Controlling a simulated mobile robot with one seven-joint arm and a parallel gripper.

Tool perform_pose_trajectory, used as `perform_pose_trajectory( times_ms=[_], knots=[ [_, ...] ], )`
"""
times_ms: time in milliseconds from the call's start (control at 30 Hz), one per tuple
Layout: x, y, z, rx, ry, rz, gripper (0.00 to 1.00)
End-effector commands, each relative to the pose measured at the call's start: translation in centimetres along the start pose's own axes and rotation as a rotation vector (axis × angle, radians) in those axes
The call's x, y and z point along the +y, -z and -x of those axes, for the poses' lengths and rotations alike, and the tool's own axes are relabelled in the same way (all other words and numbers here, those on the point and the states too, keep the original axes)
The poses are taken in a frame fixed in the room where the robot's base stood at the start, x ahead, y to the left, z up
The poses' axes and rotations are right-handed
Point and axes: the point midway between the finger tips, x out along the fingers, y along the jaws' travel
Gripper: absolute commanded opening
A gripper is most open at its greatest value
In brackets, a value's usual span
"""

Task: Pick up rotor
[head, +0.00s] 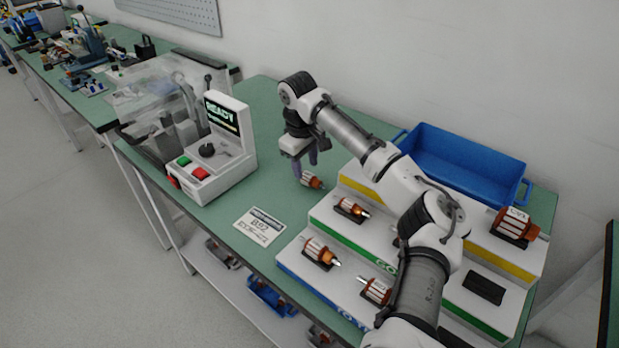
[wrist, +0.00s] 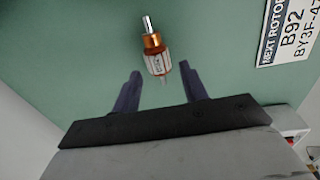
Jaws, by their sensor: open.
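A copper and silver rotor (head: 311,180) lies on the green table between the test machine and the stepped stand. It also shows in the wrist view (wrist: 154,52), beyond my fingertips, with its bright shaft pointing away. My gripper (head: 305,160) is open and empty above the table, just behind and above this rotor in the head view. In the wrist view my two dark fingers (wrist: 161,80) are spread apart, with the rotor's near end roughly in line with the gap between them. I cannot tell the exact height above the rotor. Other rotors (head: 350,208) rest in black cradles on the stand.
The white stepped stand (head: 300,262) holds several rotors; one black cradle (head: 484,288) is empty. A blue bin (head: 462,160) is behind. The test machine (head: 232,160) reads READY, at left. A label card (head: 259,227), also in the wrist view (wrist: 288,32), lies on the table.

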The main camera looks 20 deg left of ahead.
Motion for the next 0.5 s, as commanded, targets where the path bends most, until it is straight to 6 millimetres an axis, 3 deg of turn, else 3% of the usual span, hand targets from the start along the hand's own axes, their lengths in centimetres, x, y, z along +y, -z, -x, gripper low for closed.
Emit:
perform_pose_trajectory(
  times_ms=[267, 500],
  knots=[
    [0.2, -0.2, -3.8, -0.002, 0.002, -0.001, 0.43],
    [0.2, -0.2, -4.4, -0.001, 0.001, -0.001, 0.43]
  ],
)
